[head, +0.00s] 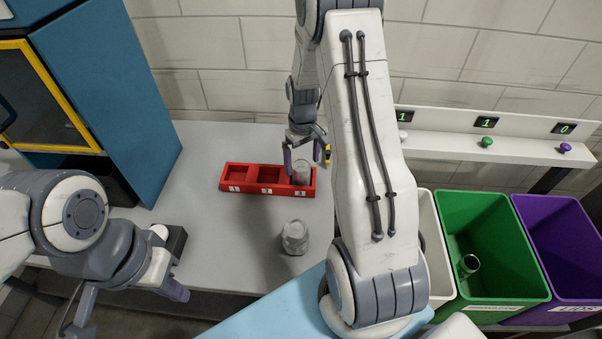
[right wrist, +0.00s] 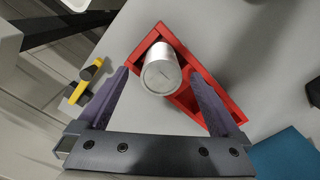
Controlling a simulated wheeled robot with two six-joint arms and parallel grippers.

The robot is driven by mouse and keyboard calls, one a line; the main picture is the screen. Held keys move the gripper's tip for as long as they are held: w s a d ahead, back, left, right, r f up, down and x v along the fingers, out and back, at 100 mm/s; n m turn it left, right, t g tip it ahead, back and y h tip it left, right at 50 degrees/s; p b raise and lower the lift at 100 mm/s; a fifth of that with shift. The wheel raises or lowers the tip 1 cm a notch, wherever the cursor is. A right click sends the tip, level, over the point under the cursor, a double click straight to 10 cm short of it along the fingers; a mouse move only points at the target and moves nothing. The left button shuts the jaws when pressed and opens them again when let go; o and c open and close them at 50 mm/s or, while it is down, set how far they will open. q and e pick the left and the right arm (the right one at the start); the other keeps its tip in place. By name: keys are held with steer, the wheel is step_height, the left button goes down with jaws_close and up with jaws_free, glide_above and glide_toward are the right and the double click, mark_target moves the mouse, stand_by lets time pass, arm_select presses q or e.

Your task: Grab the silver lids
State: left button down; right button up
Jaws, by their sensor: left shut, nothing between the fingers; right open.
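A silver can (head: 302,172) stands in the slot marked 3 of the red tray (head: 232,187); it also shows in the right wrist view (right wrist: 161,72). My right gripper (head: 306,163) is open, with its purple fingers apart on either side of this can and no clear contact. A second silver-grey cylindrical object (head: 295,237) is on the grey table in front of the tray; I cannot tell whether it is a can or lids. No separate silver lid is clearly visible. My left gripper (head: 176,292) is shut and empty at the table's front left, far from the tray.
Slots 1 and 2 of the tray look empty. A white bin (head: 436,255), a green bin (head: 490,215) holding a can, and a purple bin (head: 560,230) labelled for lids stand at the right. A blue cabinet (head: 110,95) stands at the left. The table between cabinet and tray is clear.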

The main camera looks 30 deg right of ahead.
mark_target(301, 165)
steer(key=shift+w+a+f+p, duration=0.15)
steer(key=shift+f+p, duration=0.45)
steer(key=shift+f, duration=1.5)
steer(key=c, duration=1.5)
steer(key=shift+r, duration=0.15)
